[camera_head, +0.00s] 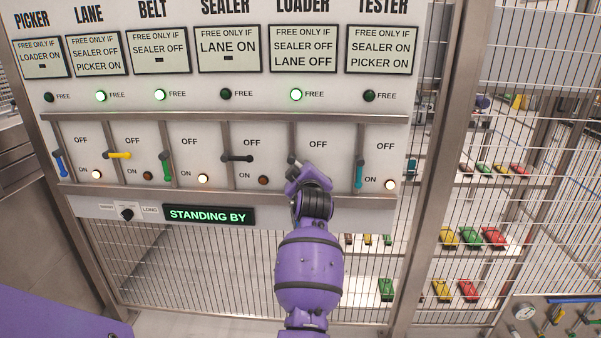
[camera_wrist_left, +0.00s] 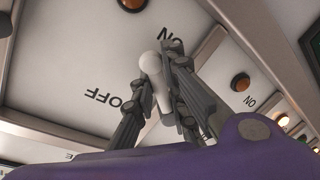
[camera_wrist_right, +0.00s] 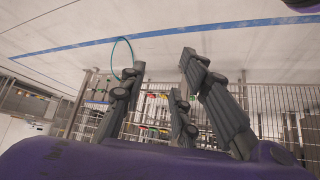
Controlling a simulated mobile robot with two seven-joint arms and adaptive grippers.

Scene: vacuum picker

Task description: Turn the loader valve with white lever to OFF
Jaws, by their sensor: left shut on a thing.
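The upright panel has a LOADER column (camera_head: 303,48) with its green FREE lamp lit. My left gripper (camera_head: 294,165) is at the loader valve, below the OFF label, and hides the lever and its ON lamp from the head camera. In the left wrist view the white lever (camera_wrist_left: 151,66) with a rounded end stands between the fingers of my left gripper (camera_wrist_left: 160,76), which is shut on it. The lever seems to slant between its OFF and ON labels; its exact angle is unclear. My right gripper (camera_wrist_right: 165,80) is open and empty, away from the panel.
The neighbouring black sealer lever (camera_head: 238,158) is horizontal; the teal tester lever (camera_head: 359,172) hangs down. Further left are the green (camera_head: 165,166), yellow (camera_head: 118,155) and blue (camera_head: 60,164) levers. Metal dividers separate the valves. A display (camera_head: 208,215) reads STANDING BY.

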